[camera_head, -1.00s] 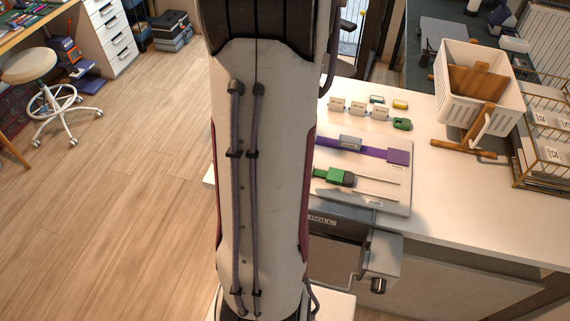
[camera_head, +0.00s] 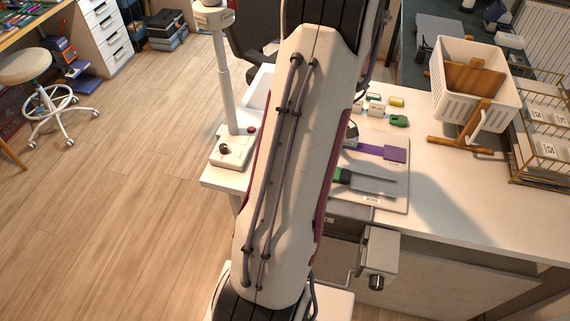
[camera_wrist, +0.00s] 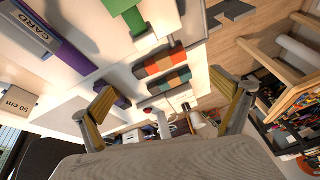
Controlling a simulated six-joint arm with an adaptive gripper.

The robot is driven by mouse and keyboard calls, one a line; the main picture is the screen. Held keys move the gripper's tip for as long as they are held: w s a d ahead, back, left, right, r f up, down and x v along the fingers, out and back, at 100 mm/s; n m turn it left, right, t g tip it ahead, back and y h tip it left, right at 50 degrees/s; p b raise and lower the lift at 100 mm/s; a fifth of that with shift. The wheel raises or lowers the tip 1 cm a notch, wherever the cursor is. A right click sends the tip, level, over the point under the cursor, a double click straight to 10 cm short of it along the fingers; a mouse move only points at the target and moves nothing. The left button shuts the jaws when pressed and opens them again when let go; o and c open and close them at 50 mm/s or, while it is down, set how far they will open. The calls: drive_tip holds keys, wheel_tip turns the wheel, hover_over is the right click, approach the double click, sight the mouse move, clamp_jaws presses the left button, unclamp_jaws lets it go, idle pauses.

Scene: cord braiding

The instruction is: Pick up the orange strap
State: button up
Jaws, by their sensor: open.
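I cannot tell whether either holds the strap. My gripper is open, its yellowish fingers wide apart with nothing between them. My arm link hides the gripper in the head view. A purple strap (camera_head: 394,153) and a green-ended strap (camera_head: 342,176) lie on the pale board (camera_head: 390,202).
A white basket (camera_head: 450,100) and a wooden stand (camera_head: 450,143) stand at the right of the white table, beside a wire rack (camera_head: 547,150). A post on a white base (camera_head: 233,147) stands at the table's left end. The table's right front (camera_head: 490,215) is clear.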

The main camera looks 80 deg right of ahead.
drive_tip(key=shift+w+d+n, duration=0.1)
drive_tip(key=shift+d+n, duration=0.05)
drive_tip(key=shift+n, duration=1.15)
drive_tip(key=shift+x, duration=1.25)
drive_tip(key=shift+x, duration=2.65)
drive_tip(key=c, duration=1.1)
